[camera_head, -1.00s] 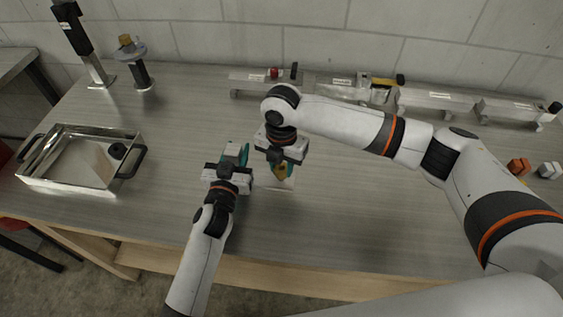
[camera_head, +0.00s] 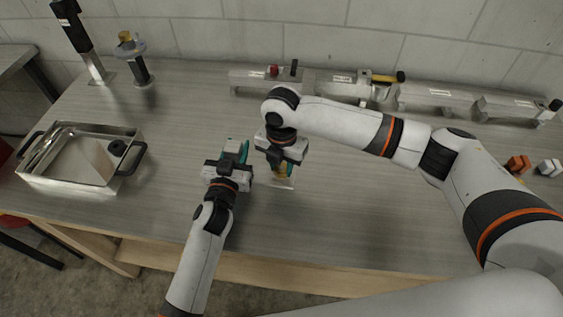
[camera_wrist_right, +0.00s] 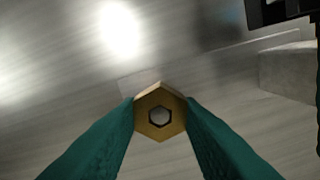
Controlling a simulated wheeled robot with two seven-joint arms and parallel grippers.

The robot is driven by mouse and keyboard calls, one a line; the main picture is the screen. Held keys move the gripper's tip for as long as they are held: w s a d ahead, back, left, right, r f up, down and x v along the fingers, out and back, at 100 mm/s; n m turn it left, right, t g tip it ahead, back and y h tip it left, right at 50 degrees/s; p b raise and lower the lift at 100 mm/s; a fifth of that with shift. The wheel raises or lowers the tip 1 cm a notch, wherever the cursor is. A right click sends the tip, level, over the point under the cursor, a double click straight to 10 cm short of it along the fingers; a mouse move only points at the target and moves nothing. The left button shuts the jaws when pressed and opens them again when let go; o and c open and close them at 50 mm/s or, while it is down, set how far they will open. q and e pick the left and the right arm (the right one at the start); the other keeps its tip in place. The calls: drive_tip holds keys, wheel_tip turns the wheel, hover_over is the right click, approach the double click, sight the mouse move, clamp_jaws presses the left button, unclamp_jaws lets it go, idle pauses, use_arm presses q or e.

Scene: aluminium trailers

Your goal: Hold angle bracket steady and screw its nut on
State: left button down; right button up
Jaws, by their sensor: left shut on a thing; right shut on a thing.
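A brass hex nut (camera_wrist_right: 160,112) is between the teal fingertips of my right gripper (camera_wrist_right: 160,115), which is shut on it. A grey round end shows inside the nut's hole; how far the nut is threaded cannot be told. In the head view the nut (camera_head: 282,168) is under my right gripper (camera_head: 281,166), above a pale flat plate of the angle bracket (camera_head: 283,184) on the table. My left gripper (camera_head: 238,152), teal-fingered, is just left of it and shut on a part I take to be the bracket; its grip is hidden.
A metal tray (camera_head: 60,180) with black handles stands at left. Behind it are a black post (camera_head: 75,40) and a stand with a brass-coloured piece (camera_head: 127,38). Metal fixtures (camera_head: 435,97) line the back. Orange (camera_head: 517,164) and white blocks (camera_head: 548,167) lie at right. The front table is clear.

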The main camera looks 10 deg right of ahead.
drive_tip(key=m, duration=0.7)
drive_tip(key=shift+m, duration=0.3)
drive_tip(key=m, duration=1.4)
drive_tip(key=shift+a+m, duration=0.1)
drive_tip(key=shift+m, duration=0.2)
drive_tip(key=m, duration=1.3)
drive_tip(key=shift+m, duration=0.3)
drive_tip(key=m, duration=1.2)
drive_tip(key=shift+f, duration=0.1)
drive_tip(key=m, duration=0.8)
drive_tip(key=shift+m, duration=0.3)
